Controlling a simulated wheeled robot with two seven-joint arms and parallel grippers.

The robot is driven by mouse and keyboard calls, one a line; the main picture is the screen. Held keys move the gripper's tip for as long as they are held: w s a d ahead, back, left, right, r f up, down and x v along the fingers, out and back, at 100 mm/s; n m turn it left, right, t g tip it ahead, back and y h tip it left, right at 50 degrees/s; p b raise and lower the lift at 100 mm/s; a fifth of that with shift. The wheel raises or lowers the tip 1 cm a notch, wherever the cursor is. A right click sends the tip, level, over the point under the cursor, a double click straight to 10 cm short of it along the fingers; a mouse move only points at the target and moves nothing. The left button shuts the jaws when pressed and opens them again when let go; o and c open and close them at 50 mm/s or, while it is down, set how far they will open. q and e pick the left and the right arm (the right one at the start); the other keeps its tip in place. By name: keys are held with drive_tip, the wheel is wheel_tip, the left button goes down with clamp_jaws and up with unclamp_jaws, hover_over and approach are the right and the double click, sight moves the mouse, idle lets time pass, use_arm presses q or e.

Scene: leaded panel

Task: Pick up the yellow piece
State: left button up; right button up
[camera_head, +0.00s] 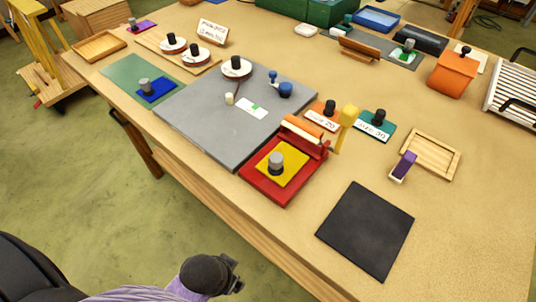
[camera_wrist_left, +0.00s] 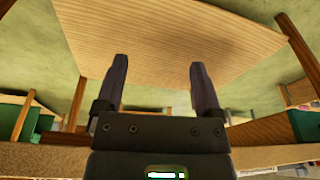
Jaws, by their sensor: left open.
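The yellow piece (camera_head: 290,173) is a flat yellow square with a grey knob on top. It lies on a red square base (camera_head: 258,186) near the table's front edge in the head view. An orange roller-like part stands at the base's back edge. My left gripper (camera_head: 236,274) is low at the bottom of the head view, in front of the table and well apart from the yellow piece. In the left wrist view, my left gripper (camera_wrist_left: 157,62) is open with nothing between its fingers. My right gripper is not in view.
A grey board (camera_head: 200,121) lies behind and left of the red base. A black mat (camera_head: 366,231) lies to its right. A yellow upright object (camera_head: 348,117) stands close behind it. A wooden tray (camera_head: 447,160) is further right. Bare table lies between these.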

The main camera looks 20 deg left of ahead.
use_arm(q)
drive_tip(key=w+d+r+m+t+h+p, duration=0.1)
drive_tip(key=w+d+r+m+t, duration=0.1)
drive_tip(key=w+r+m+t, duration=0.45)
drive_tip(key=w+d+r+m+t+p, duration=0.1)
drive_tip(key=w+d+r+t, duration=0.2)
drive_tip(key=w+r, duration=0.75)
drive_tip(key=w+d+r+m+t+h, duration=0.15)
drive_tip(key=w+r+m+t, duration=0.3)
drive_tip(key=r, duration=0.85)
drive_tip(key=s+d+r+m+g+h, duration=0.1)
drive_tip(key=d+r+m+h, duration=0.3)
drive_tip(key=d+m+h, duration=0.45)
drive_tip(key=d+r+m+h, duration=0.3)
drive_tip(key=r+m+h, duration=0.25)
drive_tip(key=m, duration=0.55)
drive_tip(key=m+g+y, duration=1.5)
drive_tip(key=m+y, duration=0.2)
drive_tip(key=m, duration=1)
hover_over(276, 156)
drive_tip(key=shift+h, duration=0.25)
wheel_tip(276, 156, down, 14)
drive_tip(key=shift+w+f, duration=0.1)
drive_tip(key=shift+w, duration=0.05)
drive_tip(key=shift+a+f, duration=0.25)
drive_tip(key=shift+a, duration=0.05)
drive_tip(key=f, duration=0.9)
drive_tip(key=shift+d+f, duration=0.15)
drive_tip(key=shift+d, duration=0.05)
clamp_jaws()
